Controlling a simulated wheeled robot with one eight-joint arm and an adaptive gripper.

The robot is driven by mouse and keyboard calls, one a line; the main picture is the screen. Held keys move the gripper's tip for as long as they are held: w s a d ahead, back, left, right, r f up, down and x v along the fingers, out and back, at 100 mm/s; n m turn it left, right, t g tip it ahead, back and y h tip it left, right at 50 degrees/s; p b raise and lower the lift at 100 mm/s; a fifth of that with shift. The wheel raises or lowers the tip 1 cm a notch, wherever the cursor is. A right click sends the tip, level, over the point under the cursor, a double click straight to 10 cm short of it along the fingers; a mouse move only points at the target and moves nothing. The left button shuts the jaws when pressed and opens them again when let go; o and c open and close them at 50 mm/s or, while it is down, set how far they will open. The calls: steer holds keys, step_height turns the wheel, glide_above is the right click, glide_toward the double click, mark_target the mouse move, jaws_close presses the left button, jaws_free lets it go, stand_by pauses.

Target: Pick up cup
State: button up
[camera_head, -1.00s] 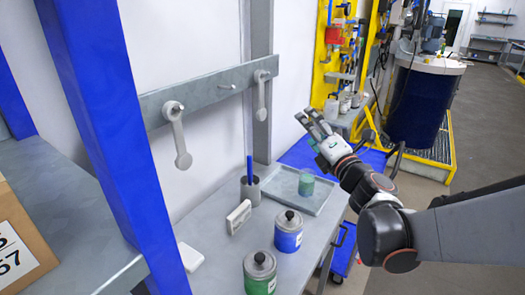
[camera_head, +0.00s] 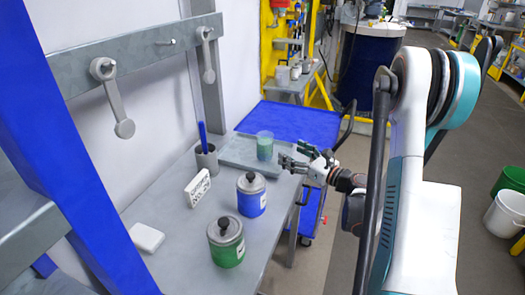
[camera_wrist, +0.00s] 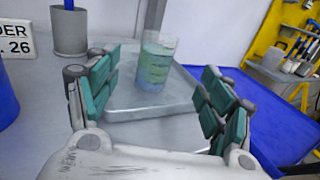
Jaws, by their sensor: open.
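The cup (camera_head: 264,146) is a clear beaker with green marks and greenish contents. It stands upright on a shallow grey tray (camera_head: 236,152) at the far end of the bench. My gripper (camera_head: 286,155) is open just right of the tray, its fingers pointing left toward the cup and apart from it. In the wrist view the cup (camera_wrist: 156,62) stands ahead, between the lines of the two spread green-padded fingers (camera_wrist: 160,98). Nothing is between the fingers.
A blue lidded can (camera_head: 251,197) and a green one (camera_head: 226,243) stand nearer on the bench. A grey holder with a blue stick (camera_head: 206,158) and a white sign block (camera_head: 197,188) stand left of the tray. A blue cart (camera_head: 300,122) is beyond.

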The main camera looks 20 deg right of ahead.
glide_toward(260, 136)
steer(key=shift+b+x, duration=0.3)
steer(key=shift+x, duration=0.75)
steer(key=shift+b+x, duration=1)
steer(key=shift+x, duration=1.65)
steer(key=shift+s+r, duration=0.1)
steer(key=c, duration=1.3)
